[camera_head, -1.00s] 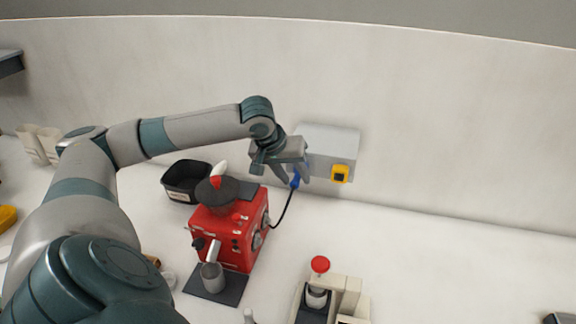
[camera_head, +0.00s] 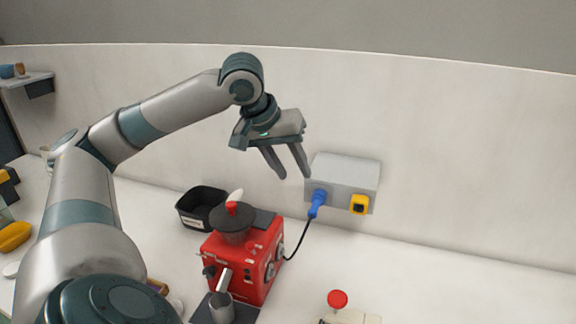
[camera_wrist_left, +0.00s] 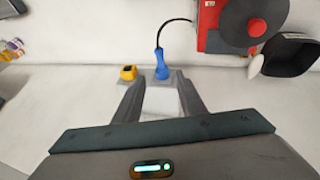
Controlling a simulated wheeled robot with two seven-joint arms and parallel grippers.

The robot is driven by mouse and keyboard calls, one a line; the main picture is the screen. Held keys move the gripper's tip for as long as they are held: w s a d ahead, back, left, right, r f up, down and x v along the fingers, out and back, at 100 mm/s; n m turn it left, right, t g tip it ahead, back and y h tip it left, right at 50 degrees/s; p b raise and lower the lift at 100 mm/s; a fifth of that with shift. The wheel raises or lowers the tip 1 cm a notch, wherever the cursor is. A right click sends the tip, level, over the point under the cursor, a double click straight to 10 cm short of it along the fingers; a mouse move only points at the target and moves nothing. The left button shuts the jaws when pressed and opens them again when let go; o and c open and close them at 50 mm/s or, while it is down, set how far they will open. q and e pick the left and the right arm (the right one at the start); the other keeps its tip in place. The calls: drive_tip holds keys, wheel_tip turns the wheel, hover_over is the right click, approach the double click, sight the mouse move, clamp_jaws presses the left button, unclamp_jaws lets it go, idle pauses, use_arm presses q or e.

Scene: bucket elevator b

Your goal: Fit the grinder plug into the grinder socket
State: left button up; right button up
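The blue grinder plug (camera_head: 317,202) sits against the left part of the front of the grey socket box (camera_head: 345,171), with its black cord running down to the red machine (camera_head: 246,259). How deep it is seated cannot be told. The plug also shows in the left wrist view (camera_wrist_left: 162,64), at the box beyond my fingers. A yellow socket (camera_head: 359,204) is to its right on the same box. My left gripper (camera_head: 293,175) is open and empty, above and left of the plug and apart from it. My right gripper is not in view.
A black bin (camera_head: 202,209) stands behind and left of the red machine. A pale device with a red knob (camera_head: 338,299) is at the bottom edge. The pale wall rises behind the box.

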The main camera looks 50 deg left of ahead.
use_arm(q)
drive_tip(key=shift+v, duration=1)
drive_tip(key=shift+a+f, duration=0.1)
